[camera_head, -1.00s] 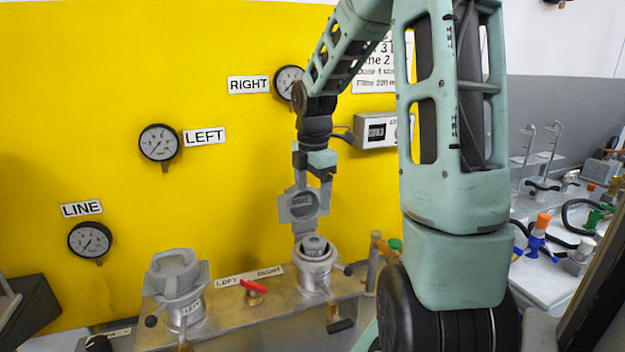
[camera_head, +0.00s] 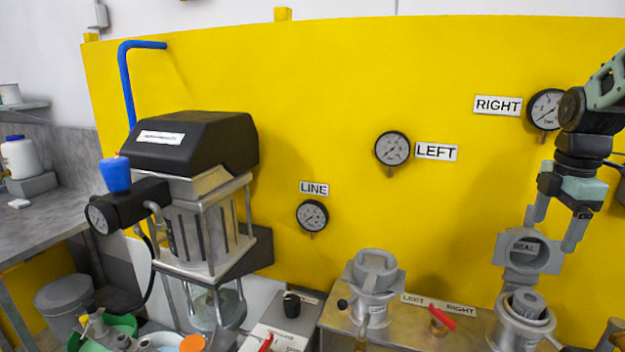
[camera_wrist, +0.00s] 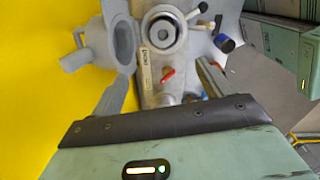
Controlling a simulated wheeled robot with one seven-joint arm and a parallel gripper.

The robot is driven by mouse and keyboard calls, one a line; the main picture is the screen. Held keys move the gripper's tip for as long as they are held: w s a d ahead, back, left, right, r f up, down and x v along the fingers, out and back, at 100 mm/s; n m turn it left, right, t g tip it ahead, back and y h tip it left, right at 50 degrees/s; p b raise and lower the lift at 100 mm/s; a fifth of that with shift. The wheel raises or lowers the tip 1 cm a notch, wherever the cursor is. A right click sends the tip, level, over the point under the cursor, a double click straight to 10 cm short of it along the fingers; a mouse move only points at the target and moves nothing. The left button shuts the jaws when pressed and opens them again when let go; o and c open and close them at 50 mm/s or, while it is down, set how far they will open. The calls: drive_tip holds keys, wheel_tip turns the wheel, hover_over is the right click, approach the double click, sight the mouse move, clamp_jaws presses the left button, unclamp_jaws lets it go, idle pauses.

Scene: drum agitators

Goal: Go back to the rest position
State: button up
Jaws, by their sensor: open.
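My gripper (camera_head: 551,236) is open and empty at the right of the head view, its fingers pointing down. In the wrist view its two fingers (camera_wrist: 162,72) stand wide apart with nothing between them. Just below and left of it in the head view is a grey ring-shaped lid marked SEAL (camera_head: 520,266), standing upright at the right port (camera_head: 522,322). The left finger is close to the lid; I cannot tell whether they touch. The lid (camera_wrist: 122,45) and the round right port (camera_wrist: 160,36) also show in the wrist view.
The left port (camera_head: 372,290) has its grey lid down. A red-handled valve (camera_head: 440,317) sits between the ports. The yellow panel (camera_head: 300,90) with gauges stands behind. A black-topped agitator unit (camera_head: 190,145) stands at left. The space in front of the panel's upper middle is clear.

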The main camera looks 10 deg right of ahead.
drive_tip(key=a+f+m+b, duration=0.1)
drive_tip(key=a+f, duration=0.2)
drive_tip(key=a, duration=0.9)
drive_tip(key=a+f+m+b, duration=0.1)
drive_tip(key=a+f+b, duration=0.15)
drive_tip(key=a, duration=1.05)
drive_tip(key=s+a+f+m+b, duration=0.1)
drive_tip(key=s+a+f+m, duration=0.1)
drive_tip(key=s+a, duration=0.5)
drive_tip(key=s+a+f+m+y, duration=0.1)
drive_tip(key=s+a+f, duration=0.4)
drive_tip(key=s, duration=0.5)
drive_tip(key=a+m, duration=0.1)
drive_tip(key=a, duration=0.1)
drive_tip(key=shift+a+g+b, duration=0.3)
drive_tip(key=shift+a+b, duration=0.1)
drive_tip(key=shift+o, duration=0.3)
